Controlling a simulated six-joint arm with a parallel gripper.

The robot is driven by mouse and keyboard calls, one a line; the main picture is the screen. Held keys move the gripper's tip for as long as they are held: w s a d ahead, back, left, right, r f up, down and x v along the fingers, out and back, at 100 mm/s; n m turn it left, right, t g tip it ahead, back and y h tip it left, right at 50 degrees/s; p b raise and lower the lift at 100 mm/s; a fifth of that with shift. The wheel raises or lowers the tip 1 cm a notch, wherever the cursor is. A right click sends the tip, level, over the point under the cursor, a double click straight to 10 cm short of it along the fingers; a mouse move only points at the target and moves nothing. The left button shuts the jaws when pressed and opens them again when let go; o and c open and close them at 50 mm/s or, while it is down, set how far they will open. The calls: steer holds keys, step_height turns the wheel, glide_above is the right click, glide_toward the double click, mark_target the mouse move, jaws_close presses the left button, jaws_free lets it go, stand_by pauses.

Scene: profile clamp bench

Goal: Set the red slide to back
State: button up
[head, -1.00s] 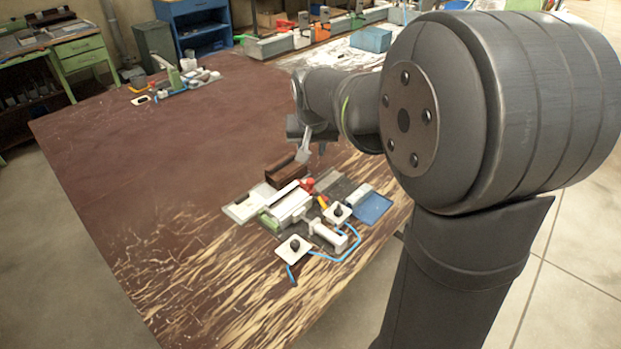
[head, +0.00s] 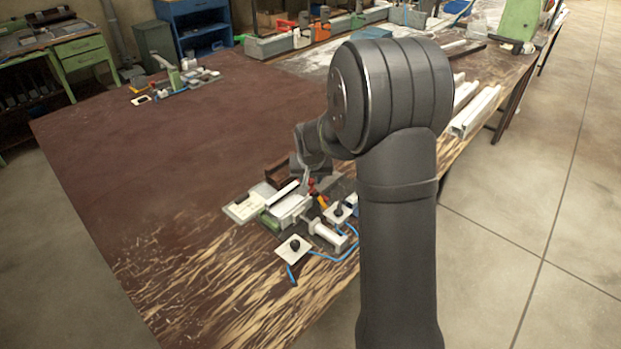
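The clamp fixture (head: 288,210) sits on the worn near part of the brown table. A small red part (head: 311,183), which may be the red slide, shows at the fixture's back right. It is too small and too partly covered for me to read its position. My gripper (head: 305,180) points down just behind and left of the red part, with a pale finger close to it. I cannot tell whether they touch. The gap between the fingers is not visible.
A blue hose (head: 325,256) curls in front. A dark brown block (head: 279,173) stands behind the fixture. The table's left side is clear.

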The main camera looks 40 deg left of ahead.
jaws_close()
steer(key=w, duration=1.2)
steer(key=shift+w, duration=0.1)
jaws_free()
steer(key=shift+w, duration=0.1)
steer(key=v, duration=1.7)
steer(key=shift+r, duration=0.15)
